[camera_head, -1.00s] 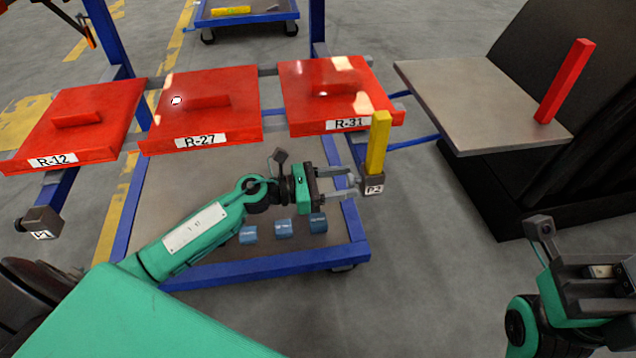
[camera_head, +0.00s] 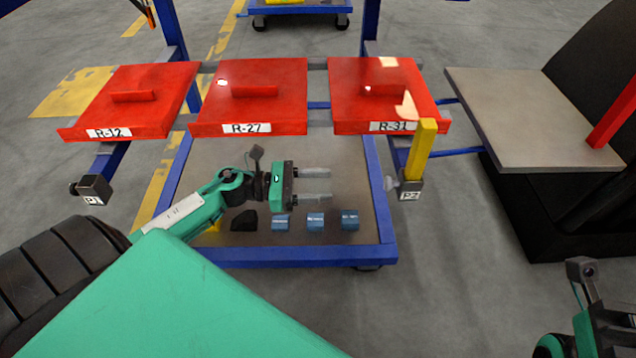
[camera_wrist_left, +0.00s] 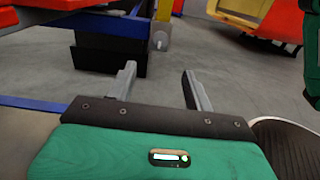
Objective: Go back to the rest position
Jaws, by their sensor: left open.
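My left gripper (camera_head: 328,185) is open and empty in the head view, above the lower shelf of the blue-framed cart and apart from the P2 holder (camera_head: 410,189). In the left wrist view its two fingers (camera_wrist_left: 160,85) are spread with nothing between them. A yellow bar (camera_head: 421,148) stands upright in the P2 holder, right of my left gripper. My right gripper (camera_head: 605,325) shows only in part at the lower right corner; its fingertips are not clear.
Red panels R-12 (camera_head: 135,98), R-27 (camera_head: 250,95) and R-31 (camera_head: 385,95) lie on the cart. Several small blue blocks (camera_head: 315,221) sit on its lower shelf. A grey plate (camera_head: 530,115) with a red bar (camera_head: 612,115) is at right. The P1 holder (camera_head: 92,190) is empty.

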